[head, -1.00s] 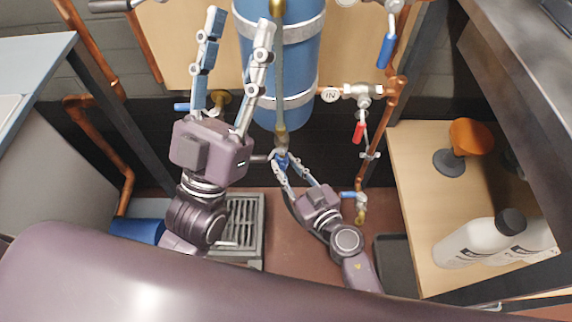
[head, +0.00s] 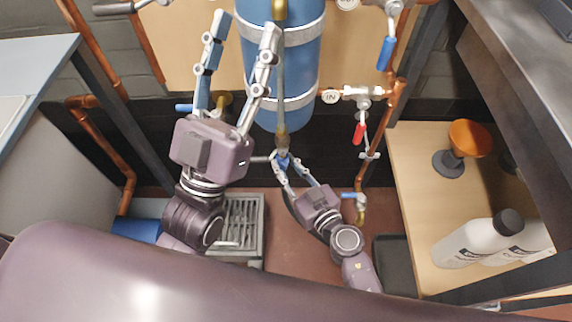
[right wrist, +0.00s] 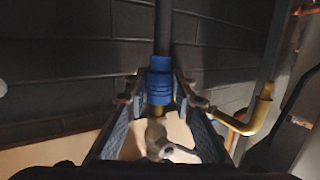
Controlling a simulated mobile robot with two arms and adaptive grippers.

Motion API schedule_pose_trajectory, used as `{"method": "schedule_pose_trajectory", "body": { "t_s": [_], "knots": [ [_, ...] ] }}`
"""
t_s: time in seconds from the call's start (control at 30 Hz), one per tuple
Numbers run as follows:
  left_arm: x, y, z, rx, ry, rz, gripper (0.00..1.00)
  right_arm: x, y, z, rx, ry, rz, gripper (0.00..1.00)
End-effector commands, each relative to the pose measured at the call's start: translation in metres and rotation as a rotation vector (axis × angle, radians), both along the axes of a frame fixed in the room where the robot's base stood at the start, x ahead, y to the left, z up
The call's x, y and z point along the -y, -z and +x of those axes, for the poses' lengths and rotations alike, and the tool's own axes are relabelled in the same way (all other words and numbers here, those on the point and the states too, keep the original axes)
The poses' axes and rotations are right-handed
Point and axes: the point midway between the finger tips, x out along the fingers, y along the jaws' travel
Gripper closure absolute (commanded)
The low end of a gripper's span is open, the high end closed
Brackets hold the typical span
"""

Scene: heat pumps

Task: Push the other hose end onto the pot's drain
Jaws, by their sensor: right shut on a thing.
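The pot is the blue cylinder (head: 298,68) at the top middle of the head view. A pipe runs down its front to a brownish fitting (head: 282,141), apparently the drain. My right gripper (head: 282,162) is shut on the blue hose end just below that fitting. In the right wrist view, the blue hose end (right wrist: 160,86) sits between the fingers, in line with a brass spout (right wrist: 158,111) and a valve (right wrist: 157,138). They look touching; I cannot tell how far on it is. The dark hose (right wrist: 164,28) runs away from it.
Copper pipes and an inlet valve with a red lever (head: 359,132) stand right of the pot. A floor grate (head: 246,222) lies behind my left arm. A wooden shelf (head: 415,160) at right holds white bottles (head: 465,243) and an orange-topped item (head: 470,138).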

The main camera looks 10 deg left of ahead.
Motion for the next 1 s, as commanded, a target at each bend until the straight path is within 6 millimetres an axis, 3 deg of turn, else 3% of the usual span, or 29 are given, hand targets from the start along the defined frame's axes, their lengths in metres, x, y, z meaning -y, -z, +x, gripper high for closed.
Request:
{"method": "schedule_pose_trajectory", "body": {
  "t_s": [1.0],
  "knots": [
    [0.0005,0.0033,0.0090,-0.089,-0.006,0.028,0.60,-0.0001,-0.0052,0.0003,0.001,0.000,0.001,1.00]
  ]
}}
